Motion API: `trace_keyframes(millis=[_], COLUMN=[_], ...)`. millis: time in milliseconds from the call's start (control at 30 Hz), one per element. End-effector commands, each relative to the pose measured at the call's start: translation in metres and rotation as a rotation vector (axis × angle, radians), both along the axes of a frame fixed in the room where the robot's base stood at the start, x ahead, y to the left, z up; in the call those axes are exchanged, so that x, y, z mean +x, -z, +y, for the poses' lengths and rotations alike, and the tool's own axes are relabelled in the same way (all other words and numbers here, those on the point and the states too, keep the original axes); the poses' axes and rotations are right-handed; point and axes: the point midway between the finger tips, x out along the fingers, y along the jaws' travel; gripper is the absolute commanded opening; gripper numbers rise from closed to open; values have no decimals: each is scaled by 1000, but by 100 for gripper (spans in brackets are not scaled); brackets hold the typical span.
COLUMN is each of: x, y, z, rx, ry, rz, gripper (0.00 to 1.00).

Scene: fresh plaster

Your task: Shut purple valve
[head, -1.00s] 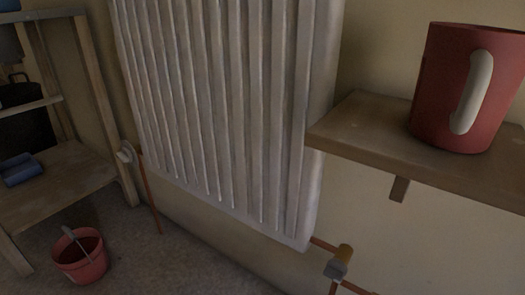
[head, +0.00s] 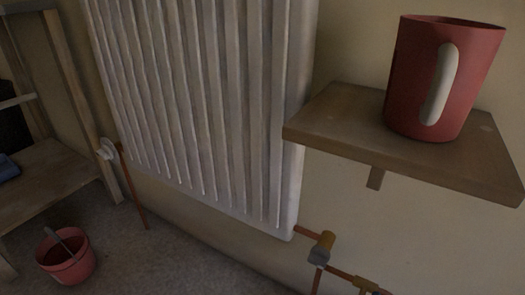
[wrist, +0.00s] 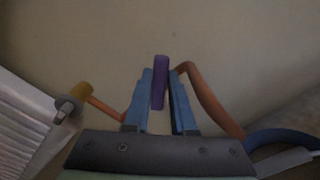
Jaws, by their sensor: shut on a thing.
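The purple valve (wrist: 160,67) shows in the wrist view as an upright purple handle between my blue fingers. My gripper (wrist: 160,88) is shut on it, with one finger on each side. An orange-brown pipe (wrist: 205,95) bends away just right of the handle. The valve's body is hidden behind the fingers. In the head view neither my gripper nor the purple handle can be made out. A brass fitting (head: 366,285) on the copper pipe shows at the bottom edge there.
A white radiator (head: 200,110) hangs on the wall, with a brass-capped valve (head: 322,247) at its lower right corner. A wooden shelf (head: 330,115) bears a red mug (head: 415,80). A red bucket (head: 67,258) stands on the floor at the left, near a wooden rack (head: 50,165).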

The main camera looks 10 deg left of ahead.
Motion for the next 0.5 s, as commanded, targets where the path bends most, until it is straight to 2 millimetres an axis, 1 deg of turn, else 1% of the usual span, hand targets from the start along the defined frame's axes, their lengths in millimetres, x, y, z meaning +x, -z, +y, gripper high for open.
trace_keyframes(millis=[233,300,367,500], x=[0,0,1,3], y=[-1,0,0,-4], z=[0,1,3,12], rx=[-8,-34,-98,-310], ry=[0,-1,1,-1], rz=[1,8,23,83], gripper=[0,0,0,0])
